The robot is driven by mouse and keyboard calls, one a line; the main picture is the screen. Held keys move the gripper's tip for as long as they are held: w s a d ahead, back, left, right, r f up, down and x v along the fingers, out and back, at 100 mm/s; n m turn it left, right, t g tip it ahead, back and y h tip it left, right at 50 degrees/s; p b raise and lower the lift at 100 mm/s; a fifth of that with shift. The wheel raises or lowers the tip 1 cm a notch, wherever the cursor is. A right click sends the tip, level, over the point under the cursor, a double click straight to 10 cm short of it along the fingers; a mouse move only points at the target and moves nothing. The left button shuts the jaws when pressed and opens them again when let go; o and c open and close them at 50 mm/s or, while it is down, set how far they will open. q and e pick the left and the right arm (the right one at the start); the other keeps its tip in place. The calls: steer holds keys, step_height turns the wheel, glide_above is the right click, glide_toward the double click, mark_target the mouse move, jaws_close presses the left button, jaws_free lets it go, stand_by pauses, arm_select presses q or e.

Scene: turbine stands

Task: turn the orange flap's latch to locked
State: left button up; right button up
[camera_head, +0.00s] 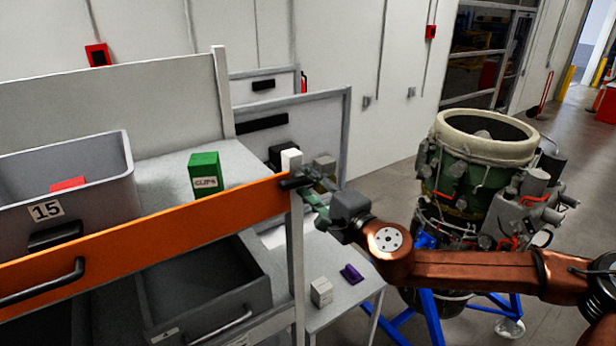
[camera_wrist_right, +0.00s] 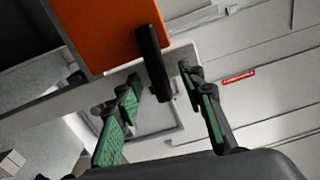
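The orange flap (camera_head: 150,233) spans the front of the shelf unit in the head view, with its right end at a pale post. A black latch (camera_head: 292,183) sits at that end, partly hidden by my gripper. The wrist view shows the latch (camera_wrist_right: 151,55) as a dark bar at the edge of the orange flap (camera_wrist_right: 105,32). My right gripper (camera_head: 314,189) is at the latch. In the wrist view its green-padded fingers (camera_wrist_right: 160,78) are apart, one on each side of the latch, with gaps visible; contact is not clear. My left gripper is out of view.
A grey bin marked 15 (camera_head: 108,205) and a green clips box (camera_head: 204,178) stand on the shelf behind the flap. An open grey drawer (camera_head: 205,318) is below. A small table (camera_head: 352,296) holds a white box and a purple item. A turbine on a blue stand (camera_head: 428,298) is right.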

mark_target(306, 183)
steer(key=shift+s+d, duration=0.1)
steer(key=shift+v, duration=2.45)
